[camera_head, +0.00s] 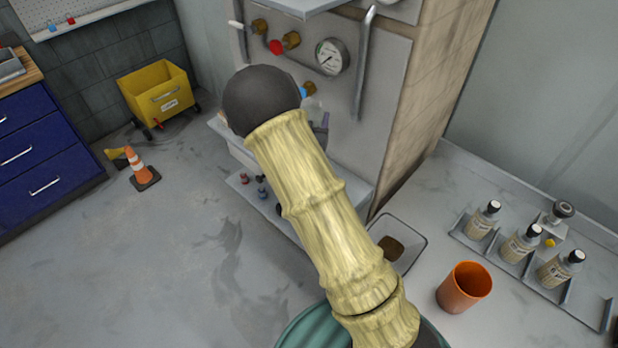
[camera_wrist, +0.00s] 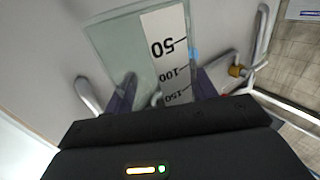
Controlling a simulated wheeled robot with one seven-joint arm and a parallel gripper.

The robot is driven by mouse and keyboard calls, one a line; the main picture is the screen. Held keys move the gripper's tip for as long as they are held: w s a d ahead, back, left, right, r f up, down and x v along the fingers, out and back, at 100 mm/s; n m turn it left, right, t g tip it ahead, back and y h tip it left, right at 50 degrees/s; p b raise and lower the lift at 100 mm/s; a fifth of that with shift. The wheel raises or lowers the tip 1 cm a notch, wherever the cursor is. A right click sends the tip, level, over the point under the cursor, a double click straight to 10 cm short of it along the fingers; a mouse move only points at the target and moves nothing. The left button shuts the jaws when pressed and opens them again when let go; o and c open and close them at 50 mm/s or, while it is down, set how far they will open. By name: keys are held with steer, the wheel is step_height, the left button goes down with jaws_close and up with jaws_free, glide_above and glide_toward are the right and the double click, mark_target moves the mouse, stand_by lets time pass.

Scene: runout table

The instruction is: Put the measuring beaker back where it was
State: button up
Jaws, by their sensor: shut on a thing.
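The measuring beaker (camera_wrist: 115,45) is clear, with a white scale strip marked 50, 100 and 150 that appears upside down in the wrist view. My gripper (camera_wrist: 163,90) is shut on it, with one dark purple finger on each side. In the head view, my arm hides most of the gripper and beaker. Only a bit of a purple finger (camera_head: 322,130) shows in front of the grey machine with the pressure gauge (camera_head: 332,57).
On the right counter stand an orange cup (camera_head: 464,288), a rack (camera_head: 485,249) with three bottles, and a pale tray (camera_head: 417,232) with brown contents. A green round thing (camera_head: 300,330) is at the bottom. A traffic cone (camera_head: 137,165) and yellow cart (camera_head: 160,90) stand left.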

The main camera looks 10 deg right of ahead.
steer(key=f+b, duration=0.4)
steer(key=f, duration=0.1)
steer(key=shift+w, duration=0.2)
steer(key=shift+r, duration=0.15)
steer(key=shift+f+p, duration=0.65)
steer(key=shift+f, duration=2.25)
steer(key=shift+f+p, duration=0.4)
steer(key=shift+f, duration=1.7)
steer(key=shift+f, duration=0.2)
